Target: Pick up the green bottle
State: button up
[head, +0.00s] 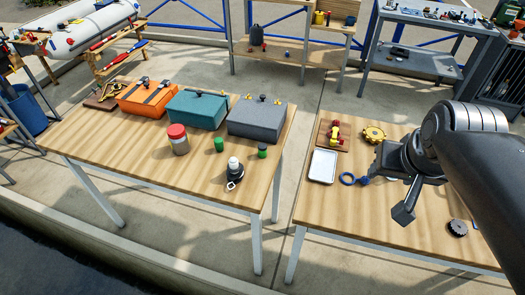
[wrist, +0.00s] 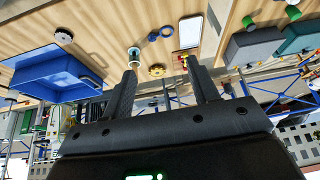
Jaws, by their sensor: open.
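Two small green items stand upright on the left wooden table: a plain green cylinder (head: 219,145) and a small dark-and-green bottle (head: 262,151) in front of the grey box. I cannot tell for sure which is the green bottle. In the wrist view, the green items show at the upper right, one near the grey box (wrist: 248,22) and one farther right (wrist: 292,12). My gripper (head: 400,203) is over the right table, well to the right of both. In the wrist view its two fingers (wrist: 162,82) are spread apart with nothing held between them.
Left table: red-lidded jar (head: 179,142), dark object with white top (head: 235,171), orange (head: 147,100), teal (head: 197,112) and grey (head: 257,121) boxes. Right table: white tray (head: 323,167), blue ring (head: 347,179), yellow gear (head: 374,134). A gap separates the tables. A blue bin (wrist: 55,72) shows in the wrist view.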

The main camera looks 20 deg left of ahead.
jog(key=w+a+f+n, duration=0.1)
jog(key=w+a, duration=0.6)
jog(key=w, duration=0.3)
jog(key=n+g, duration=0.2)
jog(key=n, duration=0.1)
send_near(263, 146)
jog(key=shift+y, duration=0.4)
jog(key=x, duration=0.5)
jog(key=shift+s+d+f, duration=0.1)
jog(key=shift+s+d, duration=0.05)
jog(key=shift+d+x, duration=0.15)
jog(key=shift+x, duration=1.4)
jog(key=shift+d+x, duration=0.15)
jog(key=shift+x, duration=1.45)
jog(key=shift+a, duration=0.15)
jog(key=c, duration=1.1)
